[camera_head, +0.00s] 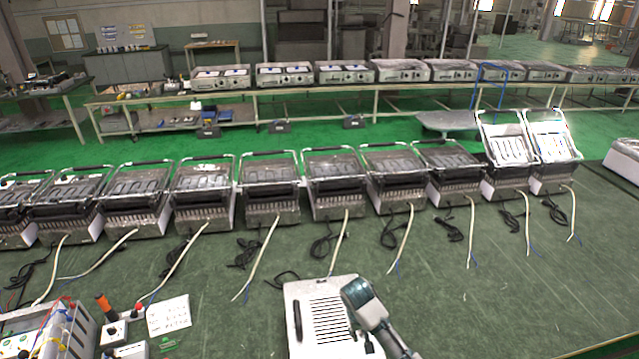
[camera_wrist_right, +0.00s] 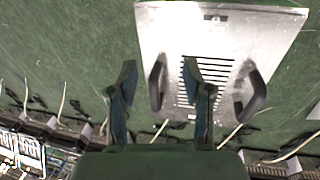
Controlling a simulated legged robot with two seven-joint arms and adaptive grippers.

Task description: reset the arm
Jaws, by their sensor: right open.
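My right arm comes in from the bottom right of the head view, and its hand (camera_head: 362,300) is over the right side of a pale metal panel (camera_head: 322,296) on the green bench. In the right wrist view the right gripper (camera_wrist_right: 158,72) is open, its two fingers apart with nothing between them. The panel (camera_wrist_right: 220,35) has a row of slots and two dark handles, one (camera_wrist_right: 157,82) seen between the fingers and one (camera_wrist_right: 251,95) to their right. I cannot tell the gap between fingers and panel. My left gripper is not in view.
A row of several contact grills (camera_head: 270,185) with trailing cables lines the bench's far side; the two at right stand open. A test box (camera_head: 50,330) with wires and a white label card (camera_head: 168,315) are at lower left. The bench (camera_head: 500,300) is clear at right.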

